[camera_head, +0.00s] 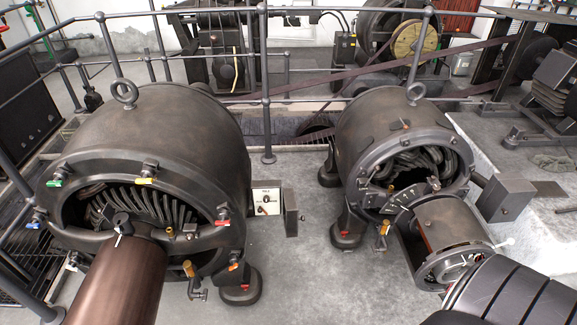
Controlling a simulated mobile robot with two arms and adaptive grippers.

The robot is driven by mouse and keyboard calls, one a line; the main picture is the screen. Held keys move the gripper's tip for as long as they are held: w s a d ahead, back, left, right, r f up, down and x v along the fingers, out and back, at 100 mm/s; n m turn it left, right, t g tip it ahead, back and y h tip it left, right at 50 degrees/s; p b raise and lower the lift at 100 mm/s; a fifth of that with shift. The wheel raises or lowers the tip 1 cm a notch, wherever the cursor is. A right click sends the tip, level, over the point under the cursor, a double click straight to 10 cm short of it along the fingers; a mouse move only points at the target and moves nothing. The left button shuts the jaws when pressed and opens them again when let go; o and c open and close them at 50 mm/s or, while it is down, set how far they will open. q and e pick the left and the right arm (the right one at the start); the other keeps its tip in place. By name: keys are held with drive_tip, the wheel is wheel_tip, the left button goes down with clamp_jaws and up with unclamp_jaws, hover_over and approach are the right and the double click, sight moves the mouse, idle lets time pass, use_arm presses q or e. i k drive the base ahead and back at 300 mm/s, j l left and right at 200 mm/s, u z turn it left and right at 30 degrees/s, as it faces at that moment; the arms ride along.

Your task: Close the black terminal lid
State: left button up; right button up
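A small terminal box (266,201) with a pale face, printed lettering and a dark round knob sits at the right side of the large left dynamo. A narrow black lid (291,214) stands swung out at the right edge of this box, leaving the pale face uncovered. The lid looks upright and is seen at a steep angle. Neither of my grippers shows in the head view.
The left dynamo (170,125) and right dynamo (385,125) flank a strip of bare grey floor (290,270). Metal railings (266,85) run behind them. A closed-looking grey box (505,197) is beside the right dynamo. A grooved black cylinder (520,295) fills the lower right corner.

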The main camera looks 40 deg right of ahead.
sight(291, 209)
drive_tip(key=l, duration=1.25)
drive_tip(key=k+l, duration=0.15)
drive_tip(key=l, duration=1.15)
